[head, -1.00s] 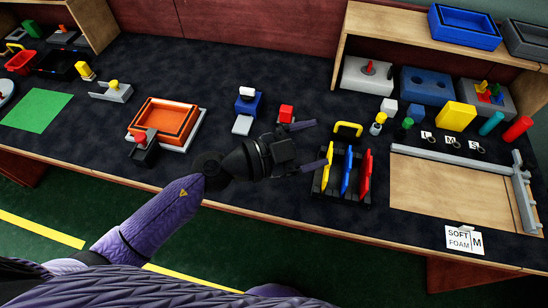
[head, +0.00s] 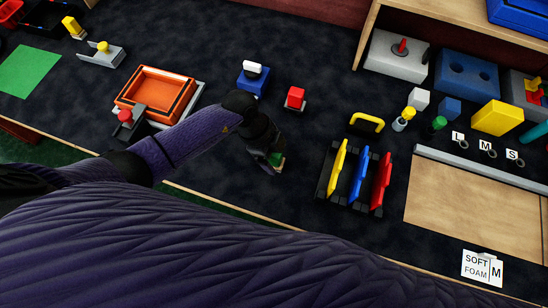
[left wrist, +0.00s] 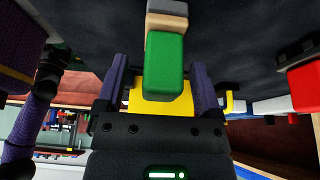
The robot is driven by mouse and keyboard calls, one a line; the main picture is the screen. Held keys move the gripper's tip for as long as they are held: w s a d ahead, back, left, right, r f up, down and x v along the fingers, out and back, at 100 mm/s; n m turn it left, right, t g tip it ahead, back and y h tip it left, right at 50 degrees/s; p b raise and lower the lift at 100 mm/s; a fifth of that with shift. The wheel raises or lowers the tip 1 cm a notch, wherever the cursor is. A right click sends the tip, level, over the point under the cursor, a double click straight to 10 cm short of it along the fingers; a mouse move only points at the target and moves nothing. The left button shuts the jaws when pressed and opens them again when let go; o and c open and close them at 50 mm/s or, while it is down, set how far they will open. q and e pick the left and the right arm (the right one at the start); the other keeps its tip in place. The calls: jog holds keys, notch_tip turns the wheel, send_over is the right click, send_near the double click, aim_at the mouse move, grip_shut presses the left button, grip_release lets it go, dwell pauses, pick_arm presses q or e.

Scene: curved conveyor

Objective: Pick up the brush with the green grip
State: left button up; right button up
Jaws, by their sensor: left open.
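The brush with the green grip (head: 276,158) shows in the head view near the table's front edge, partly hidden by my left gripper (head: 270,160). In the left wrist view its green grip (left wrist: 163,68) lies between the two purple fingers of my left gripper (left wrist: 158,82). A beige part and a grey part of the brush extend beyond the grip at the top of that view. The fingers are open, with a gap on each side of the grip. My right gripper is not in view.
A black rack (head: 329,182) with yellow, blue and red tools stands to the right of the gripper. A red block (head: 295,97) and a blue block (head: 254,80) stand behind it. An orange tray (head: 150,96) is to the left. Dark table is clear between gripper and rack.

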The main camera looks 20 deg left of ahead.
pick_arm(q)
jog(key=shift+d+f, duration=0.25)
jog(key=shift+f, duration=0.45)
jog(key=shift+r, duration=0.2)
jog(key=shift+c, duration=0.2)
grip_shut()
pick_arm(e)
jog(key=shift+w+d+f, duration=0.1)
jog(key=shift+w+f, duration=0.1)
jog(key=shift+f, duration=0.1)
pick_arm(q)
notch_tip(320, 180, up, 9)
jog(key=p, duration=0.5)
jog(key=shift+r, duration=0.45)
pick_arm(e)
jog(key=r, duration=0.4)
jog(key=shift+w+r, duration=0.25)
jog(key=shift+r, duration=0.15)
